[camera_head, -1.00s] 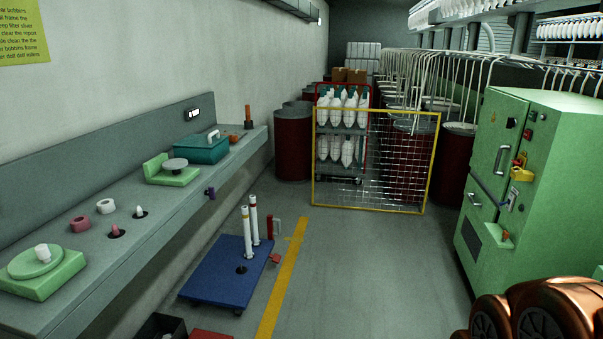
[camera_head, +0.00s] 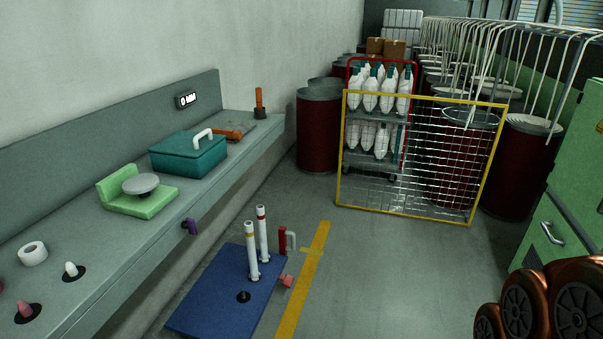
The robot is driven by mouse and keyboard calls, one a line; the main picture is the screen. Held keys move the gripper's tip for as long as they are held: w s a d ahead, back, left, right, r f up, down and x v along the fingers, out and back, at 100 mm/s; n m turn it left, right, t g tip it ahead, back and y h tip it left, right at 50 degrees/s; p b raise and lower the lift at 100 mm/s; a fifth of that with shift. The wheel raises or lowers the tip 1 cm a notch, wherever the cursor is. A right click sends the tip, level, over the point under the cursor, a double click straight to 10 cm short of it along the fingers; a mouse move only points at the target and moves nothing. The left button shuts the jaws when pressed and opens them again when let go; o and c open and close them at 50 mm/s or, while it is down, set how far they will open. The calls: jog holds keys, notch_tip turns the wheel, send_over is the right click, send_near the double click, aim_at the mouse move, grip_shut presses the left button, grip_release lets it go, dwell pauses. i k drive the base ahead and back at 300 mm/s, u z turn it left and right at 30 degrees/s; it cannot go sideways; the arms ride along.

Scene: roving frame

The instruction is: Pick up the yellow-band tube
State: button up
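Two upright white tubes stand on the blue platform (camera_head: 212,300) on the floor. The nearer tube (camera_head: 252,258), on the left, has a band near its top that looks yellow. The farther tube (camera_head: 263,240), just right of it, has a band that looks reddish. Both seem seated in dark round bases on the platform. A bare dark peg (camera_head: 243,297) stands nearer on the platform. My gripper is not in view.
A grey bench (camera_head: 110,268) with a teal box (camera_head: 185,160) runs along the left wall. A yellow-framed mesh gate (camera_head: 420,212) stands behind.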

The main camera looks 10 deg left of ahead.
aim_at(254, 274)
jog(key=i, duration=2.85)
jog(key=u, duration=3.85)
